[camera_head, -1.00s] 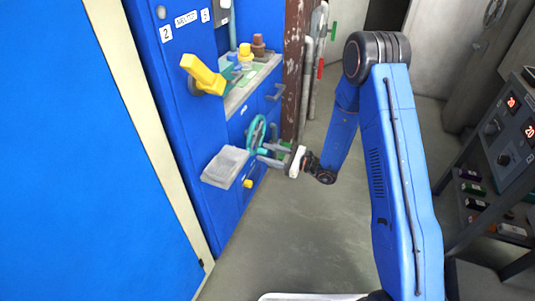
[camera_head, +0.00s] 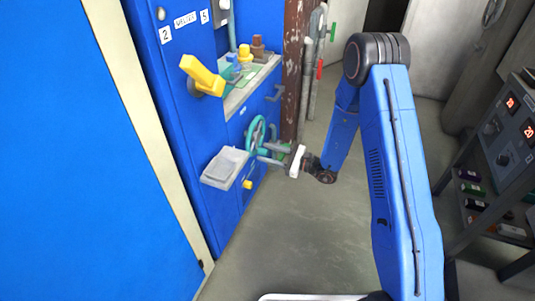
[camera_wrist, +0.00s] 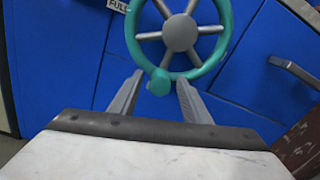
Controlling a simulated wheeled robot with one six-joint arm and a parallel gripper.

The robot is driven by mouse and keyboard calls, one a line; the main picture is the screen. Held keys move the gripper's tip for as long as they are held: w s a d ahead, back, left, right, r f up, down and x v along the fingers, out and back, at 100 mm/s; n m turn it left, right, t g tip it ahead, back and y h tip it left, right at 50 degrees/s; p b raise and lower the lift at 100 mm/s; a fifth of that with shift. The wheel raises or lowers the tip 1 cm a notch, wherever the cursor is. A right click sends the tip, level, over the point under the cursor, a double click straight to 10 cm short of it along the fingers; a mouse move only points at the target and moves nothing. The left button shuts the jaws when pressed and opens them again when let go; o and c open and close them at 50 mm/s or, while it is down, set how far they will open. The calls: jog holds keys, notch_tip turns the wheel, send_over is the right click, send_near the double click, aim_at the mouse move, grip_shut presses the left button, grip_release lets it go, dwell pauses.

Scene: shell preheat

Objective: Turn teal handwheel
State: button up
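The teal handwheel (camera_head: 256,132) stands on the front of the blue cabinet, with grey spokes and a grey hub. In the wrist view the wheel (camera_wrist: 228,22) fills the top middle, its upper rim cut off. A round teal knob (camera_wrist: 158,82) sits on its lower rim. My gripper (camera_head: 263,153) is at the wheel's lower right. In the wrist view my gripper (camera_wrist: 160,78) is open, one finger on either side of the knob, with a small gap showing on each side. Contact with the wheel cannot be told.
A grey tray (camera_head: 221,177) juts out just left of the wheel, above a small yellow knob (camera_head: 247,184). A yellow lever (camera_head: 203,76) sticks out higher up. A shelf with small coloured items is above the wheel. The floor (camera_head: 300,225) is clear.

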jog(key=v, duration=1.7)
jog(key=shift+d, duration=0.2)
jog(key=s+a+r+n+g+h, duration=0.2)
jog(key=s+r+n+g+h, duration=0.3)
jog(key=s+r+n+g, duration=0.95)
jog(key=s+d+r+n+t+h, duration=0.2)
jog(key=s+d+r+t+h, duration=0.4)
jog(key=s+d, duration=0.2)
jog(key=s+d+r+n+t+h, duration=0.2)
jog(key=s+d+r+t+h, duration=0.4)
jog(key=s+d, duration=0.3)
jog(key=shift+s+d+r+t, duration=0.2)
jog(key=shift+s+r+t, duration=0.4)
jog(key=shift+s, duration=0.85)
